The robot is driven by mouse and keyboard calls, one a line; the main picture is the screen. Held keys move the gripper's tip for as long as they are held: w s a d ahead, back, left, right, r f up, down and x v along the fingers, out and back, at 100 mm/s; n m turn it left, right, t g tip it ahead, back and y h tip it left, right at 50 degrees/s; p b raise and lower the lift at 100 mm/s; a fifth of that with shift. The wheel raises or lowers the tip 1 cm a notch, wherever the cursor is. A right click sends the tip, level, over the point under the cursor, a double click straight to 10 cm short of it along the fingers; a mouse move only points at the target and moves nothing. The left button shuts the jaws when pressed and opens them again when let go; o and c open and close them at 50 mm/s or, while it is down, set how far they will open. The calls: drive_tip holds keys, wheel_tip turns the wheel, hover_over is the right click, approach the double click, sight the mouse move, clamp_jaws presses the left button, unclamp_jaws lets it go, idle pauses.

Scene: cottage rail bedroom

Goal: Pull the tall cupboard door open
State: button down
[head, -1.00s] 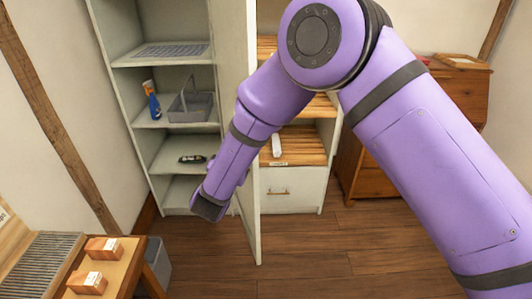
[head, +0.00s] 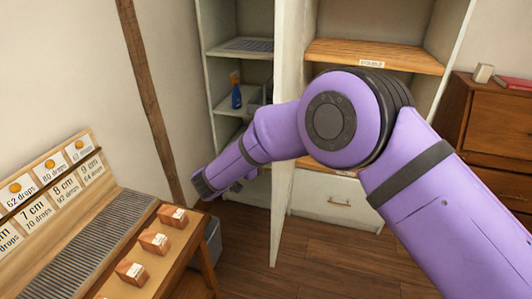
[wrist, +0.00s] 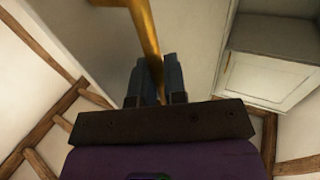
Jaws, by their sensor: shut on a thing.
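The tall cupboard's pale door (head: 290,55) stands open, seen nearly edge-on and jutting out toward me. Open shelves show to its left and right. In the wrist view a brass bar handle (wrist: 146,32) runs in front of a pale door face (wrist: 190,40). My gripper (wrist: 161,75) is shut on this handle, its dark fingers on either side of the bar. In the head view my gripper (head: 205,186) is low, left of the door. The handle is hidden there behind my arm.
A blue spray bottle (head: 236,95) stands on a cupboard shelf, with a basket partly hidden by my arm. A table (head: 150,275) with several small wooden blocks and a sign board is at left. A wooden chest (head: 495,130) stands right. Dark floor is clear ahead.

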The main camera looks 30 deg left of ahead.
drive_tip(key=shift+w+r, duration=0.1)
drive_tip(key=shift+w, duration=0.05)
drive_tip(key=c, duration=1.2)
unclamp_jaws()
drive_tip(key=v, duration=1.1)
